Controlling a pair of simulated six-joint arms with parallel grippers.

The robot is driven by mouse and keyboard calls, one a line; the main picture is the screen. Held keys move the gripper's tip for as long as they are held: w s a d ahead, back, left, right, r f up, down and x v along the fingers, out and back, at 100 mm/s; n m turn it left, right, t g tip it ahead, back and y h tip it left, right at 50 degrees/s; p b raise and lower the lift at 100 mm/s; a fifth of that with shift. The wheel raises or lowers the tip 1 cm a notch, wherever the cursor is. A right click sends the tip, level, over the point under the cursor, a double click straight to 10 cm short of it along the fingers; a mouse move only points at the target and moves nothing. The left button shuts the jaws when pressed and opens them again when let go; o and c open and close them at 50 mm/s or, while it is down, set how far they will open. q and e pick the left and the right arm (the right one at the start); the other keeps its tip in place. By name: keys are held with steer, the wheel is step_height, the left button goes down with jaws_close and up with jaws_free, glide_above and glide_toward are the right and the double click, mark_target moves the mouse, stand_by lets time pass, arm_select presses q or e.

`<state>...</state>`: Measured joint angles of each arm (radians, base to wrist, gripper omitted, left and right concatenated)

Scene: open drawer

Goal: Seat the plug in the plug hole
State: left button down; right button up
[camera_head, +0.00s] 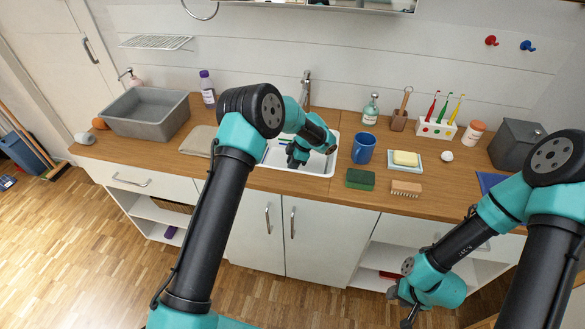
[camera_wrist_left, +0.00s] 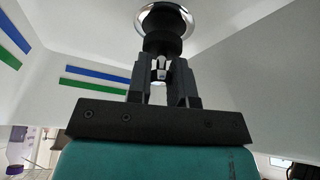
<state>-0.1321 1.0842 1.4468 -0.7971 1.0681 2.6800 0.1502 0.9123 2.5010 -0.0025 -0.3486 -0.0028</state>
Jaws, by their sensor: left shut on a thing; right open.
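The plug (camera_wrist_left: 162,44) is dark and round, with a shiny knob on its near side. My left gripper (camera_wrist_left: 160,76) is shut on this knob in the left wrist view. The plug hole's chrome ring (camera_wrist_left: 144,20) shows just beyond the plug, which overlaps it. I cannot tell whether the plug touches the hole. In the head view my left gripper (camera_head: 297,157) reaches down into the white sink (camera_head: 318,165) and hides the plug and hole. My right gripper (camera_head: 405,308) is open and low in front of the cabinets.
Blue and green strips (camera_wrist_left: 94,80) mark the sink's inside. Right of the sink stand a blue mug (camera_head: 363,148), a green sponge (camera_head: 360,179), a brush (camera_head: 406,188) and a soap dish (camera_head: 405,160). The faucet (camera_head: 306,88) rises behind the sink. A grey basin (camera_head: 146,112) stands left.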

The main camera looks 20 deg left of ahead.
arm_select(q)
steer(key=shift+f, duration=1.25)
steer(key=shift+f, duration=0.15)
steer(key=c, duration=1)
jaws_free()
steer(key=v, duration=1.2)
steer(key=shift+r, duration=0.2)
